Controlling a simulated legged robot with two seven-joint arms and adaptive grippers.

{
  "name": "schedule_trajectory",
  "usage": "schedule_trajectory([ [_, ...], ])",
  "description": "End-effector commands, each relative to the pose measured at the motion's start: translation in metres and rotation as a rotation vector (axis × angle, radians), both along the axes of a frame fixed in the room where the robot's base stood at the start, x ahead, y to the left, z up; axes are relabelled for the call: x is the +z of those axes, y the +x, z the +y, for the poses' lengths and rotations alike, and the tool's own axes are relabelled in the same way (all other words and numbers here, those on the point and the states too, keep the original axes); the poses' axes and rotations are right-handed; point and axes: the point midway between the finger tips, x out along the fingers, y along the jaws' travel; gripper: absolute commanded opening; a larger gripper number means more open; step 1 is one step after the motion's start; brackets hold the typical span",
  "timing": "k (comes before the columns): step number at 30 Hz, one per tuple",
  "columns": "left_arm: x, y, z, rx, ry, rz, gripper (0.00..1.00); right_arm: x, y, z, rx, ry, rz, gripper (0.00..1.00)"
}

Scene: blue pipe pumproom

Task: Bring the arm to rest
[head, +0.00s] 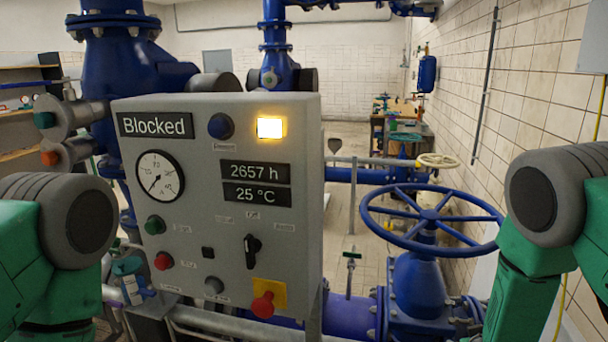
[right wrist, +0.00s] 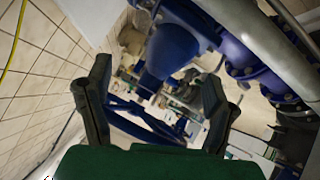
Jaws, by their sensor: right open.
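My right arm shows at the right edge of the head view as green links with a grey joint, and my left arm shows likewise at the left edge. Neither gripper is in the head view. In the right wrist view my right gripper (right wrist: 155,92) is open, its two dark fingers spread wide with nothing between them. Beyond the fingers lies blue pipework with a blue handwheel (right wrist: 140,118); I see no contact with it.
A grey control box (head: 225,200) reading "Blocked" stands in front, with a red emergency button (head: 263,305). A large blue handwheel (head: 432,216) on a valve is right of it. A tiled wall (head: 535,75) runs along the right. Open floor shows behind the box.

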Motion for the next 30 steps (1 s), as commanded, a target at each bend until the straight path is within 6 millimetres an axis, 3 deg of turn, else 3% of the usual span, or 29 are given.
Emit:
schedule_trajectory([
  [1, 0.000, 0.000, 0.000, 0.001, 0.001, 0.000, 0.00, -0.021, -0.036, 0.009, 0.001, 0.035, 0.080, 0.76],
  [3, 0.000, 0.000, 0.001, 0.002, 0.001, 0.000, 0.00, -0.044, -0.084, 0.020, -0.002, 0.089, 0.181, 0.76],
  [8, 0.000, 0.000, 0.001, 0.002, 0.001, 0.000, 0.00, -0.077, -0.195, 0.043, -0.014, 0.216, 0.406, 0.76],
  [12, 0.000, 0.000, 0.001, 0.002, 0.001, 0.000, 0.00, -0.084, -0.274, 0.062, -0.029, 0.307, 0.567, 0.76],
  [18, 0.000, 0.000, 0.000, 0.001, 0.001, 0.000, 0.00, -0.073, -0.364, 0.087, -0.054, 0.405, 0.757, 0.76],
  [20, 0.000, 0.000, 0.000, 0.001, 0.000, 0.000, 0.00, -0.065, -0.389, 0.096, -0.062, 0.429, 0.809, 0.76],
  [21, -0.014, 0.001, 0.000, 0.001, 0.001, -0.001, 0.00, -0.080, -0.383, 0.097, -0.056, 0.423, 0.799, 0.76],
  [30, -0.088, 0.000, 0.002, 0.002, 0.001, 0.000, 0.00, -0.150, -0.371, 0.106, -0.019, 0.393, 0.778, 0.76],
])
